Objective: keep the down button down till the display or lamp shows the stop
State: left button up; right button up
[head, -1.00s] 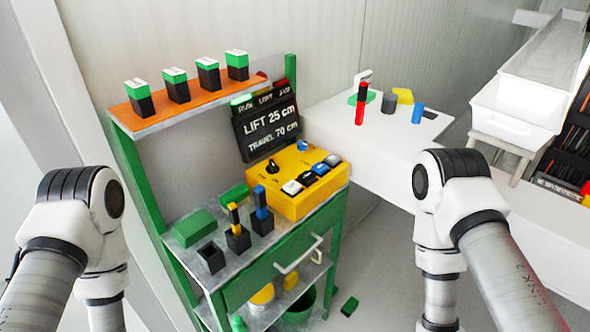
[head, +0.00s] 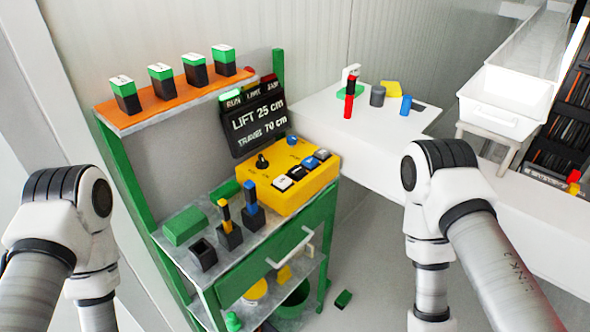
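A yellow control box (head: 279,204) sits on the green cart's worktop. Its top carries a black knob (head: 262,161), a blue round button (head: 292,141) and a row of white, black and blue push buttons (head: 297,172). Which button is the down button cannot be read. The dark display (head: 254,118) behind it reads LIFT 25 cm and TRAVEL 70 cm. Above it are lamps marked RUN, LIMIT and JAM; the green lamp (head: 231,97) over RUN looks lit. Both my arms show at the left and right, but neither gripper is in view.
The cart's orange shelf (head: 150,112) holds several green-topped black blocks. Black holders (head: 203,254) and a green block (head: 185,226) stand on the worktop. A white table (head: 335,122) with small coloured items and a white bin (head: 505,102) are at the right.

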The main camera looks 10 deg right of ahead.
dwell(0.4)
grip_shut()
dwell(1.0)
